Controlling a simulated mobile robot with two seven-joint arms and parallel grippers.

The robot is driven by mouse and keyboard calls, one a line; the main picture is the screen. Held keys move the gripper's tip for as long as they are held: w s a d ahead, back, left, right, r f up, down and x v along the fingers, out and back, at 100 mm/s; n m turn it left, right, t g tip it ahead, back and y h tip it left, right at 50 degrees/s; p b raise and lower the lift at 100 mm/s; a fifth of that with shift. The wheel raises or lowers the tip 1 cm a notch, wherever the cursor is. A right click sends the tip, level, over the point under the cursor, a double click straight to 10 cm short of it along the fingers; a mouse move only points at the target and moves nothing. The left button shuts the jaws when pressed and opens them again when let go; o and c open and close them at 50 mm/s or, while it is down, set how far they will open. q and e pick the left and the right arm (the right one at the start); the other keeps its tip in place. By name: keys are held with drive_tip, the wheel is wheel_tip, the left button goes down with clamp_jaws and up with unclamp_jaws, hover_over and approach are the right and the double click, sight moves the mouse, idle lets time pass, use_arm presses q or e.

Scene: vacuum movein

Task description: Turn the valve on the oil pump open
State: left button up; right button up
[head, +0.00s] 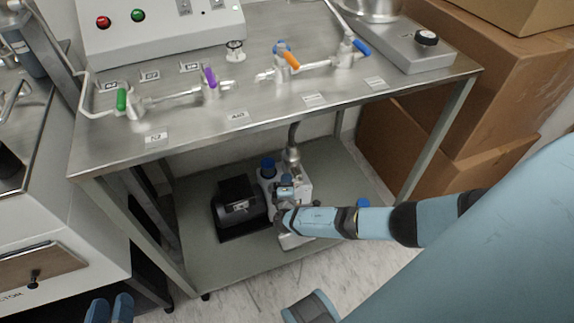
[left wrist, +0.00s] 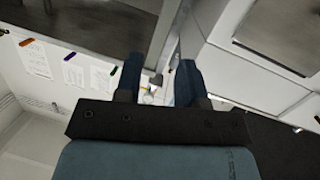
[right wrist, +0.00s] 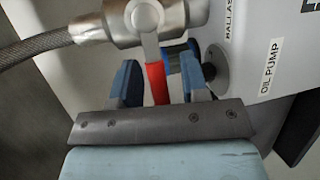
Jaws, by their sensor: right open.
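The oil pump stands on the lower shelf; its black motor (head: 238,205) and pale body (head: 302,182) show in the head view. In the right wrist view the labelled oil pump (right wrist: 270,60) is at the right. A metal valve (right wrist: 150,20) with a red lever handle (right wrist: 156,84) joins a braided hose. My right gripper (right wrist: 162,80) is open, with the red handle between its fingers; contact cannot be told. In the head view my right gripper (head: 284,198) is at the pump, partly hiding it. My left gripper (head: 110,308) is open and empty, low at the left.
The metal tabletop (head: 255,150) above the shelf carries green, purple, orange and blue valves and a control box (head: 160,30). Cardboard boxes (head: 470,90) stand at the right. A white cabinet (head: 50,225) stands at the left. The shelf (head: 345,165) has bare room right of the pump.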

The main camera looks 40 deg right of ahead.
use_arm(q)
drive_tip(key=shift+d+r, duration=0.1)
drive_tip(key=shift+r, duration=0.15)
use_arm(e)
drive_tip(key=shift+w+d, duration=0.3)
drive_tip(key=shift+w, duration=0.1)
use_arm(q)
drive_tip(key=shift+r, duration=0.15)
use_arm(e)
clamp_jaws()
drive_tip(key=shift+f, duration=0.15)
